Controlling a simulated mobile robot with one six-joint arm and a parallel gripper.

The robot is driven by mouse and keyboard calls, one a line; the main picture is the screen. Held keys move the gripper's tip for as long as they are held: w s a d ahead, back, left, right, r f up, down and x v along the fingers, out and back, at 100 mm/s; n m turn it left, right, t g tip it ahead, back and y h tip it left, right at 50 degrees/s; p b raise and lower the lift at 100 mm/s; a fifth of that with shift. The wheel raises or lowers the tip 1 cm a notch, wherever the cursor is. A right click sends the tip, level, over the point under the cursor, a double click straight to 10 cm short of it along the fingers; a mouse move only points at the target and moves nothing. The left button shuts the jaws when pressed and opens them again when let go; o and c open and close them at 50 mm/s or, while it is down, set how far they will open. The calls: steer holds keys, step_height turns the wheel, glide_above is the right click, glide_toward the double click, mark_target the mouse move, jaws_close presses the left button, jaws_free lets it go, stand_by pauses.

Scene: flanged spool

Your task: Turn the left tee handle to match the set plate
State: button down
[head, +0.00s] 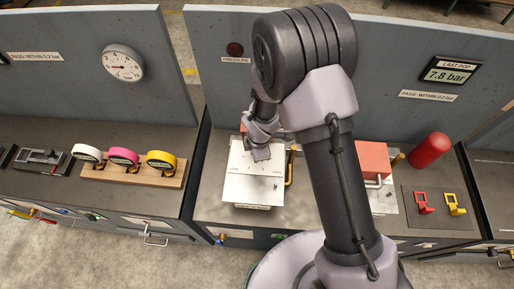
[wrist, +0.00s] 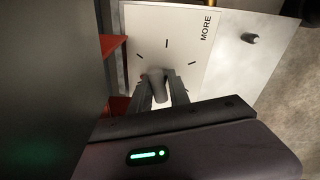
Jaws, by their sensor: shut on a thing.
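The left tee handle (wrist: 152,77) shows in the wrist view as a grey rounded piece on a white dial plate (wrist: 190,27) with dark tick marks and the word MORE. My gripper (wrist: 161,86) is shut on this handle, one dark finger on each side. In the head view my gripper (head: 262,153) reaches down to the far part of the white dial plate (head: 245,188), and the handle is hidden behind it. A small plate with print too small to read (head: 251,207) sits at the front edge of the dial plate; I cannot tell if it is the set plate.
A yellow pipe (head: 290,167) stands right of the dial plate. A red block (head: 373,158) and red cylinder (head: 430,149) are beyond my arm. Red and yellow tags (head: 424,203) lie on a dark mat. Three tape rolls (head: 124,157) sit on a wooden rack at left.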

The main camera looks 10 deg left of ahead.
stand_by(0.3)
steer(key=c, duration=1.5)
jaws_free()
steer(key=s+r+p, duration=0.1)
steer(key=r, duration=0.4)
steer(key=s+r+p, duration=0.1)
steer(key=r+p, duration=0.1)
steer(key=r, duration=0.4)
steer(key=s+d+r+p, duration=0.1)
steer(key=r, duration=0.5)
steer(key=shift+d, duration=0.1)
